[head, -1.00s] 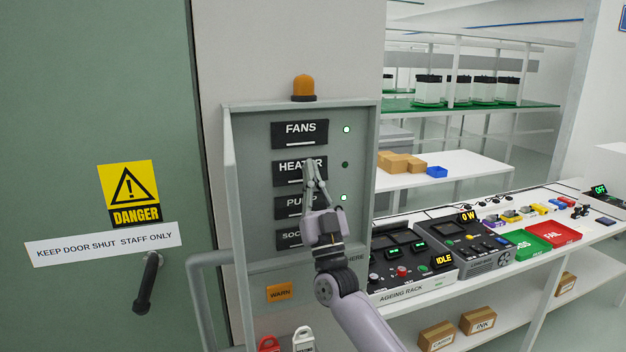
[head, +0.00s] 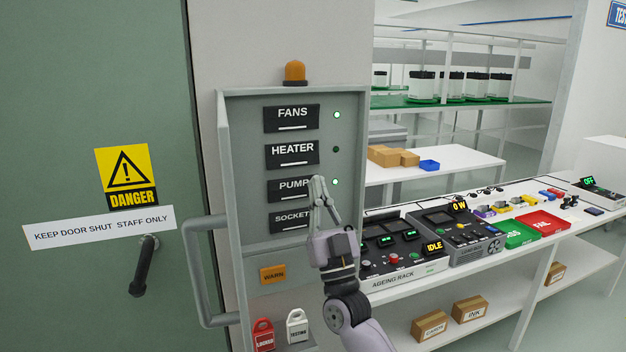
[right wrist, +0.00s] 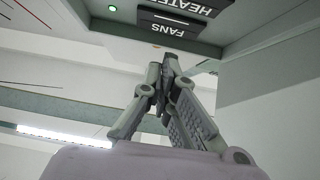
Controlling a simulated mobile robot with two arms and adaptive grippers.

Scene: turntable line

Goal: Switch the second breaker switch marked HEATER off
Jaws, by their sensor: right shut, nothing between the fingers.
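The black HEATER switch (head: 292,154) is second from the top in the grey breaker box (head: 350,110). The indicator light (head: 336,149) beside it is dark. The FANS switch (head: 291,118) above and the PUMP switch (head: 290,188) below have lit green-white lights. The SOCKET switch (head: 288,221) is lowest. My right gripper (head: 317,181) is shut and empty, in front of the right end of the PUMP switch, below HEATER. In the right wrist view the shut fingers (right wrist: 168,62) show below the upside-down HEATER label (right wrist: 182,8). My left gripper is not in view.
The box's open door (head: 226,200) stands at its left, near a green door with a handle (head: 146,262). An orange lamp (head: 295,72) is on top. A bench with an ageing rack (head: 400,280) is at right.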

